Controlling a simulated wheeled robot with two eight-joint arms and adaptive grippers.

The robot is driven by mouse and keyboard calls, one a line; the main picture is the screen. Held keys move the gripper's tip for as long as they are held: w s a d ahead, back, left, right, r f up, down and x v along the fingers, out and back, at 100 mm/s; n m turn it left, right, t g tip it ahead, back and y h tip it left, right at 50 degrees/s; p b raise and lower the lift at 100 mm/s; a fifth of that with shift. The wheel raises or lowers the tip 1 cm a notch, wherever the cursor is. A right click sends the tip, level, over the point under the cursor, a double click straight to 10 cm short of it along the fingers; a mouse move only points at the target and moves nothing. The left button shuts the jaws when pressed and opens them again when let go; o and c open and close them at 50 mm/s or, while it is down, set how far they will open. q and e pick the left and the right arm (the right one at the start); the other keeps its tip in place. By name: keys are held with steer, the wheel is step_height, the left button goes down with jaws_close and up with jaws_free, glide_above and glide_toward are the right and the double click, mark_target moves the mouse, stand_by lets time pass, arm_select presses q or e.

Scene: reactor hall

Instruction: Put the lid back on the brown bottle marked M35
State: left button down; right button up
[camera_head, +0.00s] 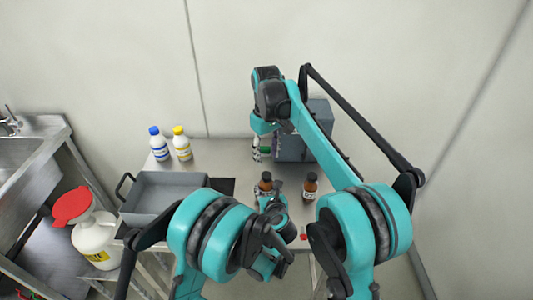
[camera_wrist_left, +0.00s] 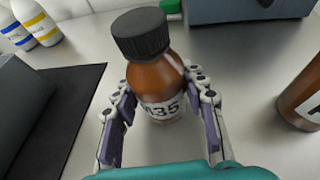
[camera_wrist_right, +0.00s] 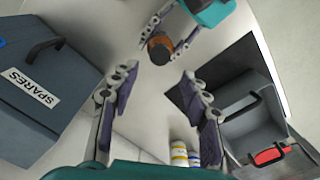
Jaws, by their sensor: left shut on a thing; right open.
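A brown bottle (camera_wrist_left: 158,80) stands on the steel table between the fingers of my left gripper (camera_wrist_left: 160,92). Its label is partly hidden; "35" is readable. A black lid (camera_wrist_left: 140,33) sits on its top; I cannot tell whether it is screwed tight. The bottle also shows in the head view (camera_head: 265,184), and its lid from above in the right wrist view (camera_wrist_right: 160,50). My left gripper is shut on the bottle's sides. My right gripper (camera_wrist_right: 158,78) is open and empty, above the table and behind the bottle in the head view (camera_head: 262,150).
A second brown bottle (camera_head: 310,187) stands just right of the held one. A grey box marked SPARES (camera_wrist_right: 40,90) stands behind. A grey tray (camera_head: 160,193) and black mat (camera_wrist_left: 55,110) lie left. Blue-capped (camera_head: 158,144) and yellow-capped (camera_head: 181,145) bottles stand back left.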

mark_target(267, 174)
steer(key=shift+r+n, duration=0.1)
steer(key=shift+n, duration=0.7)
steer(key=shift+f, duration=4.05)
jaws_close()
steer(key=m, duration=0.5)
steer(key=shift+o, duration=0.8)
jaws_free()
steer(key=shift+r, duration=0.15)
